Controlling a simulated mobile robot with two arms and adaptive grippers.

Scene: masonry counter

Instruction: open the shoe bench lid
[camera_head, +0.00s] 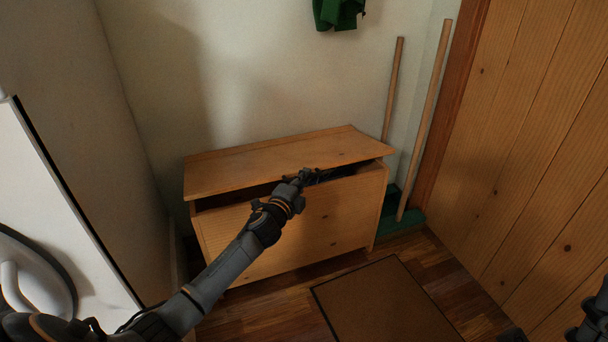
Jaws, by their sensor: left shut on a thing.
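The wooden shoe bench (325,222) stands against the far wall in the middle of the view. Its lid (265,163) is tilted up a little at the front, with a dark gap between it and the box. My left gripper (308,176) is at the lid's front edge, near its middle, and is shut on that edge. The fingertips are dark and partly hidden at the gap. Part of my right arm (592,318) shows at the lower right edge; its gripper's fingers cannot be made out.
Two broom handles (427,120) lean on the wall right of the bench, with green heads (408,218) on the floor. A brown doormat (383,305) lies in front. A wooden door (535,150) is at the right, a white appliance (60,220) at the left. Green cloth (338,13) hangs above.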

